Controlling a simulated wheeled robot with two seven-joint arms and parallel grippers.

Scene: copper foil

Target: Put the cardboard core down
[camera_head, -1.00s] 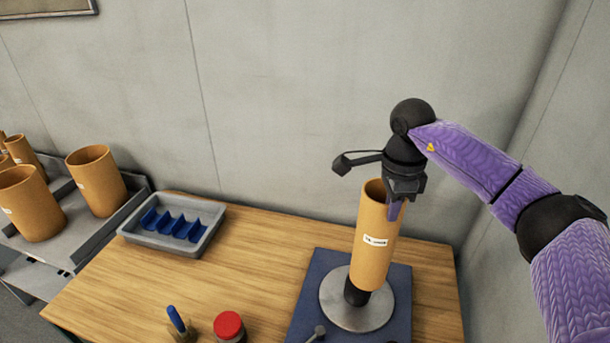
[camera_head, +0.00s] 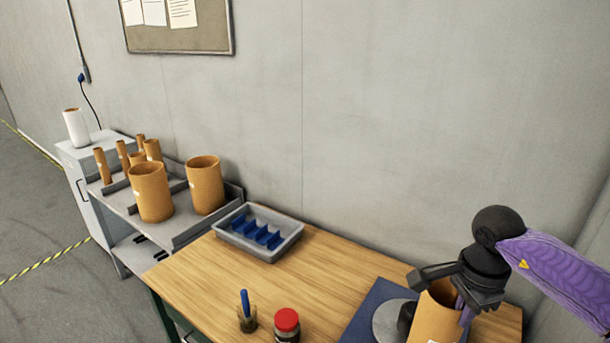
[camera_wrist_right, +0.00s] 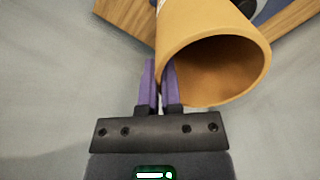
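The cardboard core (camera_head: 436,318) is an orange-brown open tube at the lower right of the head view, its lower part cut off by the frame. My right gripper (camera_head: 463,303) is at its upper rim. In the right wrist view my right gripper (camera_wrist_right: 162,88) has its purple fingers closed on the wall of the core (camera_wrist_right: 213,35), one finger at the inside and one at the outside. A round metal disc (camera_head: 386,320) with a black post (camera_head: 406,316) shows just left of the core. Whether the core touches the disc is hidden. My left gripper is not in view.
The wooden table (camera_head: 330,275) holds a blue mat (camera_head: 362,312), a grey tray (camera_head: 287,243) with a blue insert, a red-lidded jar (camera_head: 286,323) and a small pot with a blue pen (camera_head: 246,303). A side shelf (camera_head: 183,232) bears several other tubes. The table's middle is clear.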

